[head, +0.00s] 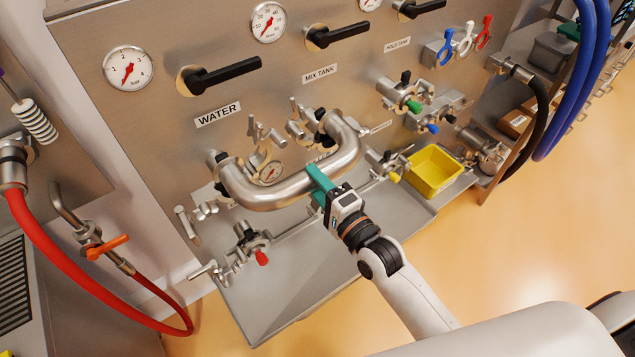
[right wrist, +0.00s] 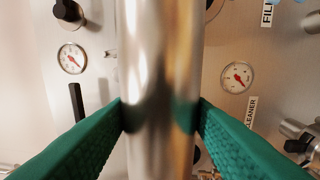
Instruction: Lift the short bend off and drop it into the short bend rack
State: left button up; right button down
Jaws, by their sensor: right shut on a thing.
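The short bend (head: 268,192) is a polished steel U-shaped pipe in front of the steel panel, its two ends toward ports below the WATER and MIX TANK labels. I cannot tell whether its ends are seated on the ports. My right gripper (head: 318,182) has teal fingers and is shut on the bend's straight middle part. In the right wrist view the pipe (right wrist: 160,90) runs upright between the two green fingers (right wrist: 162,118), which press on both sides. My left gripper is not in view. I cannot make out a rack named for the short bend.
A steel drip tray (head: 290,290) lies below the ports, with a yellow bin (head: 433,170) at its right end. Open clamps and valves (head: 247,240) stick out from the panel. A red hose (head: 75,270) hangs at left, blue hoses (head: 590,70) at right.

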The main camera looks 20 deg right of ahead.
jog(key=shift+r, duration=0.6)
jog(key=p+v, duration=0.2)
jog(key=v, duration=0.7)
